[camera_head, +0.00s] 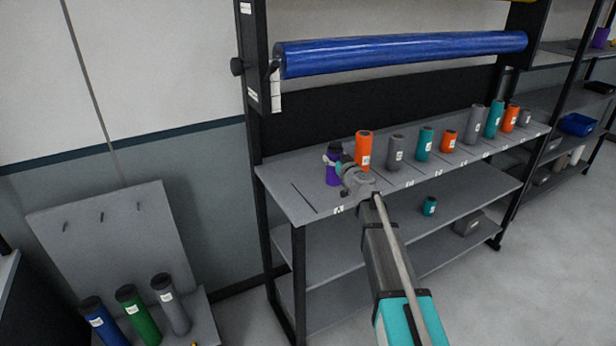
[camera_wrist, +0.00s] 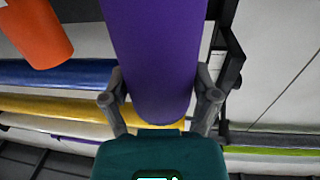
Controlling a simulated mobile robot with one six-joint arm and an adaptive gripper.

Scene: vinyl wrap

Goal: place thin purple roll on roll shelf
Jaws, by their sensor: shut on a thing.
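The thin purple roll (camera_head: 333,174) is upright with a dark top, at the left end of the roll shelf (camera_head: 285,183), left of the first orange roll. In the wrist view the purple roll (camera_wrist: 155,55) fills the top middle, between both fingers. My gripper (camera_head: 338,163) is shut on it, and the fingers (camera_wrist: 160,98) also show in the wrist view. The roll's lower end is close to the shelf top; I cannot tell whether it touches. My wrist hides part of the shelf's front edge.
An orange roll (camera_head: 363,150) stands just right of the purple one, then a grey roll (camera_head: 396,153) and several more along the shelf. A big blue roll (camera_head: 400,54) hangs above. A small teal roll (camera_head: 430,206) is on the lower shelf. The far left shelf end is bare.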

